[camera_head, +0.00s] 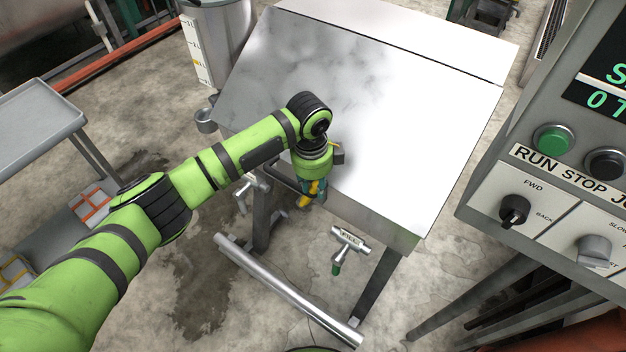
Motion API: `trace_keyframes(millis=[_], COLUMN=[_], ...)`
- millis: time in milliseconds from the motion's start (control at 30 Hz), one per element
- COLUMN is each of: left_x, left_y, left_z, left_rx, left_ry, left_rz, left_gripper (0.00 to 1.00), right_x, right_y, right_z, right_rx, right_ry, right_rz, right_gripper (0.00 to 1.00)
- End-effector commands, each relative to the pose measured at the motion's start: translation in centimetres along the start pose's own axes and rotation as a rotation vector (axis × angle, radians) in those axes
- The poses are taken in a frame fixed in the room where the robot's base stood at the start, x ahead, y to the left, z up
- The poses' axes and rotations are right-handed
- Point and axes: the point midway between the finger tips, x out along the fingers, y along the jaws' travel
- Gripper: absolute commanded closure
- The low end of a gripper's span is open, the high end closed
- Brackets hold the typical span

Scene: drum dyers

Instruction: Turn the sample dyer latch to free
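My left arm comes in from the left, and its gripper (311,196) points down at the front edge of the slanted metal table. A yellow part (308,194) shows at its dark teal fingers; I cannot tell whether the fingers are closed on it. A metal T-shaped fitting (350,241) with a small label and a green-tipped stem sits below the table's front edge, right of the gripper and apart from it. A similar grey fitting (254,184) shows to the left, partly behind my arm. I cannot tell for certain which part is the sample dyer latch. My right gripper is out of view.
The slanted metal table (400,110) fills the middle. A control box (560,180) with buttons and knobs stands close on the right. A metal bar (285,288) runs low in front. A grey cart (38,120) stands left, and a grey drum (220,40) behind.

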Motion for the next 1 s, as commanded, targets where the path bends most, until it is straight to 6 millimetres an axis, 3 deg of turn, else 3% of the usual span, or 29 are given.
trace_keyframes(millis=[467,1000], left_x=[-0.8,-10.7], left_y=[-0.1,-0.2], left_z=[0.0,0.1], left_rx=[0.000,0.000], left_ry=[0.002,0.001], left_rz=[-0.002,-0.003], left_gripper=[0.53,0.53], right_x=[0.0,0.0], right_y=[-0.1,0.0], right_z=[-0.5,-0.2], right_rx=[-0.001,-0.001], right_ry=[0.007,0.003], right_rz=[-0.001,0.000], right_gripper=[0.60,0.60])
